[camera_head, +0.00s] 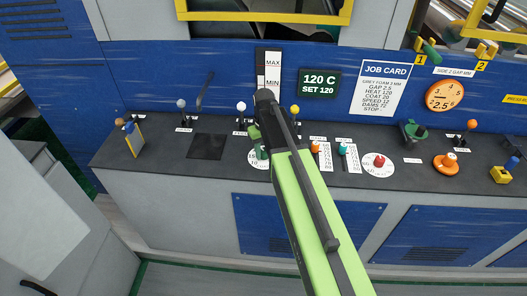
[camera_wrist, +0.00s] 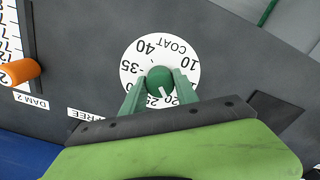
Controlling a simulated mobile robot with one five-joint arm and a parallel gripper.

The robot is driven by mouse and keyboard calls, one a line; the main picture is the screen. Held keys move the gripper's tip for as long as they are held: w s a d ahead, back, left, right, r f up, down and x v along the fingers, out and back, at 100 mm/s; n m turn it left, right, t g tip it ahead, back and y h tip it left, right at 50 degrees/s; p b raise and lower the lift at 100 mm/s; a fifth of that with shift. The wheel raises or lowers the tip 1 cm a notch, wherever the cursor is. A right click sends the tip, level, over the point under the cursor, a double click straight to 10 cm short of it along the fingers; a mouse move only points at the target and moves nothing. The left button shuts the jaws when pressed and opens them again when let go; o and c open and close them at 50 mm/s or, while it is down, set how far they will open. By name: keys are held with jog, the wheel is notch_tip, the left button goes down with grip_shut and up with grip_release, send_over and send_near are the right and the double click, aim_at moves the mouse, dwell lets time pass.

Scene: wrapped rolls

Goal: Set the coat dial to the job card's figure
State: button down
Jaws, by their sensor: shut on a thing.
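The coat dial (camera_wrist: 171,45) is a white disc with black figures and the word COAT. A green round knob (camera_wrist: 160,77) stands at its middle. In the wrist view the knob's white mark points down and slightly right, near partly hidden figures; 20 reads just right of it. My gripper (camera_wrist: 160,88) has its green fingers shut on the knob from both sides. In the head view the dial (camera_head: 254,160) is partly hidden behind my arm. The job card (camera_head: 384,88) on the blue panel reads COAT 20.
A red-knobbed dial (camera_head: 379,164) and two sliders with orange (camera_head: 315,147) and teal (camera_head: 343,148) knobs stand right of my arm. White-topped (camera_head: 241,107) and yellow-topped (camera_head: 295,110) levers stand close behind. A dark square (camera_head: 206,147) lies left on the console.

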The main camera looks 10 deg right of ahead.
aim_at(264, 151)
dwell(0.5)
jog(key=c, duration=0.9)
grip_release()
jog(key=shift+c, duration=0.2)
notch_tip(264, 151, up, 17)
jog(key=p, duration=1.7)
jog(key=shift+r, duration=0.2)
jog(key=shift+f, duration=0.1)
